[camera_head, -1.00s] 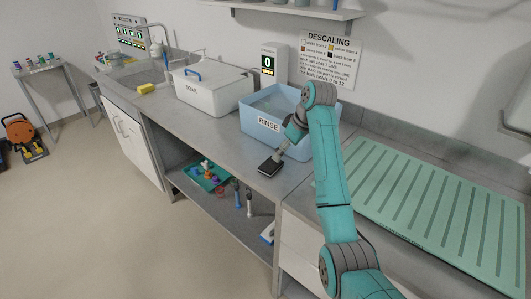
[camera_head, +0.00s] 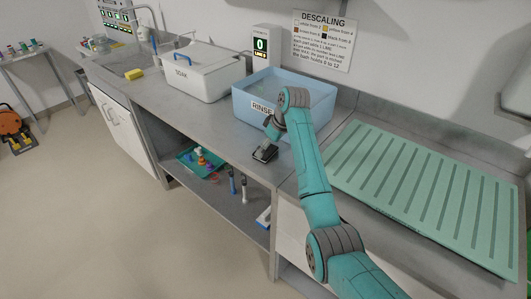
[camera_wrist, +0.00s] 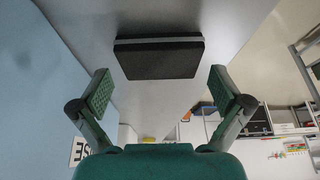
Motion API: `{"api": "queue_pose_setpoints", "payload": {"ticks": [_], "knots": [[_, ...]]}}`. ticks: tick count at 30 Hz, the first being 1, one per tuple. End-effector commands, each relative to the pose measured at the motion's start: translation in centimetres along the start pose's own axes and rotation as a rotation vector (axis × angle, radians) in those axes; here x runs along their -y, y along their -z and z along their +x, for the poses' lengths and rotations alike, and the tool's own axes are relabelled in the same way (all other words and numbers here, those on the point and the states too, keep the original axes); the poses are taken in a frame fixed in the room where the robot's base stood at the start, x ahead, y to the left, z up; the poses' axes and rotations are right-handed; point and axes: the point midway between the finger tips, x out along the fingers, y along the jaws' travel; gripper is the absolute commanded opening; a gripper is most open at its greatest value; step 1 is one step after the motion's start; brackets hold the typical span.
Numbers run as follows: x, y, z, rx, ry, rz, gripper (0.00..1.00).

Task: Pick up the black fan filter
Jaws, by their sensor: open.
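The black fan filter (camera_head: 264,155) is a flat black block with a grey edge. It is on the grey counter near the front edge, in front of the blue rinse basin (camera_head: 316,97). In the wrist view the filter (camera_wrist: 158,59) appears just beyond my fingertips, centred between them. My gripper (camera_wrist: 162,88) is open and empty, with a finger to each side and no contact visible. In the head view my gripper (camera_head: 268,142) is close over the filter, and my arm hides part of the basin.
A white soak box (camera_head: 205,74) stands left of the basin, and a ribbed green mat (camera_head: 430,190) lies to the right. The lower shelf holds a teal tray (camera_head: 190,157) with small coloured items. The counter left of the filter is clear.

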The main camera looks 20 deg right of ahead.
Motion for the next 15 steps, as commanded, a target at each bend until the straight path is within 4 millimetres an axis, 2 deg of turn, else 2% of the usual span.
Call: {"api": "queue_pose_setpoints", "payload": {"ticks": [4, 11, 12, 15], "knots": [[-0.01, -0.03, 1.3, 0.0, 0.0, 0.0, 1.0], [-0.03, -0.03, 1.49, -0.001, -0.001, 0.0, 1.0], [-0.03, -0.03, 1.48, -0.001, -0.001, 0.0, 0.97], [-0.03, -0.04, 1.48, -0.001, 0.0, 0.0, 0.72]]}}
